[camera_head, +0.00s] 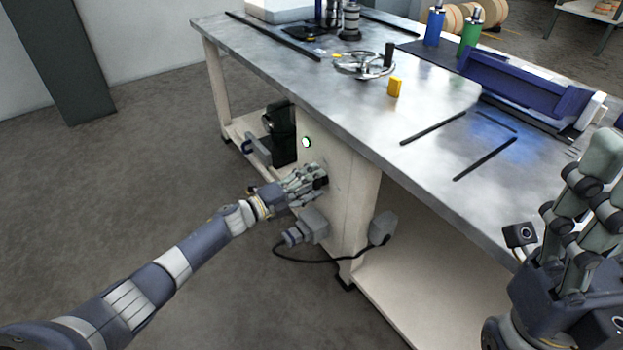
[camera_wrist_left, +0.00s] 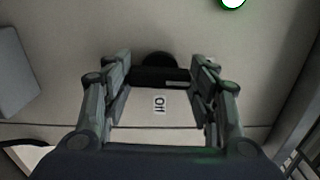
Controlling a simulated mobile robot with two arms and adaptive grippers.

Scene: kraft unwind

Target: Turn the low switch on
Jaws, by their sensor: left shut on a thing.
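The low switch is a black rotary knob (camera_head: 321,182) on the pale end panel of the workbench, below a lit green round light (camera_head: 306,142). In the left wrist view the black knob (camera_wrist_left: 160,76) sits between the two fingers, with its bar lying across the picture. A white "Off" label (camera_wrist_left: 159,105) shows upside down on the panel beside it. My left gripper (camera_head: 316,180) is shut on the knob; its fingers hide part of it in the head view. My right gripper (camera_head: 592,190) is raised at the right edge, away from the switch; its opening is unclear.
A grey plug and socket (camera_head: 312,226) with a black cable sit just below the left gripper. The floor at left is clear.

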